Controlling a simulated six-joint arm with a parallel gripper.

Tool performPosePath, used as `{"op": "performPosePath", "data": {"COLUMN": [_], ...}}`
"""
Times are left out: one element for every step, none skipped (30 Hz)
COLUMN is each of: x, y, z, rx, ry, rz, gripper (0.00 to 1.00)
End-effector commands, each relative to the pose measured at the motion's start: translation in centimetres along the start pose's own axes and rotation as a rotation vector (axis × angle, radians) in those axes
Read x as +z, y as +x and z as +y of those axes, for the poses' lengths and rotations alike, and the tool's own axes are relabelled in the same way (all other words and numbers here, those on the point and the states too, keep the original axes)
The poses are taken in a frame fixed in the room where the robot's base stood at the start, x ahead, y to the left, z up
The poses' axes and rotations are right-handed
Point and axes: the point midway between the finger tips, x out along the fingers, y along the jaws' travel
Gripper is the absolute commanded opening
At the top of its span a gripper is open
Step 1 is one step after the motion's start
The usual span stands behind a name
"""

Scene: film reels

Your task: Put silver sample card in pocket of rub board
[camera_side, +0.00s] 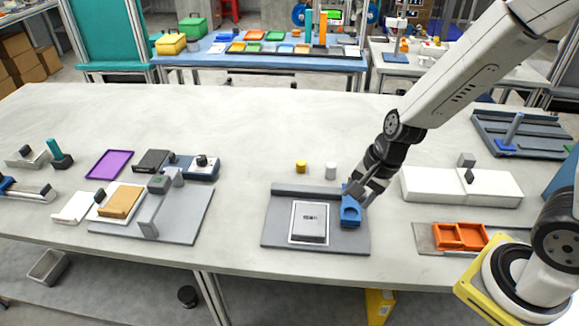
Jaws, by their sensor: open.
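The grey rub board (275,238) lies on the table near its front edge, with a raised bar along its back. A silver-grey card (309,231) with small dark print lies on the board inside a white border. It looks flat, but I cannot tell whether it sits down in a pocket. My gripper (357,193) is to the right of and behind the card, apart from it, low over the back right of the board. It is open, at the top end of a blue block (350,213); I cannot tell whether they touch.
A yellow cylinder (301,167) and a white cylinder (331,170) stand behind the board. A long white block (440,187) and an orange tray (448,236) are to the right. A grey fixture board (185,222) with a tan block (121,201) is to the left. The table's back is clear.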

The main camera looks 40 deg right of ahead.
Motion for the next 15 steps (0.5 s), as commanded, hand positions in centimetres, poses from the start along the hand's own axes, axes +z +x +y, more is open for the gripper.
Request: {"op": "performPosePath", "data": {"x": [-0.2,-0.4,-0.6,-0.8,-0.9,-1.2,-1.3,-1.5,-1.7,-1.9,-2.0,-2.2,-2.4,-2.5,-2.6], "y": [-0.5,-0.8,-1.2,-1.4,-1.7,-2.0,-2.3,-2.5,-2.8,-3.0,-3.2,-3.4,-3.6,-3.7,-3.9], "z": [0.4,0.7,1.0,1.2,1.5,1.9,2.1,2.3,2.6,2.8,3.0,3.2,3.4,3.5,3.6], "rx": [0.007,0.014,0.023,0.031,0.041,0.053,0.064,0.073,0.087,0.097,0.107,0.120,0.128,0.136,0.145], "ry": [-0.121,-0.202,-0.307,-0.387,-0.465,-0.568,-0.644,-0.716,-0.806,-0.869,-0.928,-0.997,-1.043,-1.083,-1.128], "rz": [0.013,0.021,0.032,0.040,0.047,0.057,0.065,0.072,0.080,0.086,0.091,0.097,0.100,0.104,0.107], "gripper": [0.52,0.52,0.52,0.52,0.52,0.52,0.52,0.52,0.52,0.52,0.52,0.52,0.52,0.52,0.52]}}
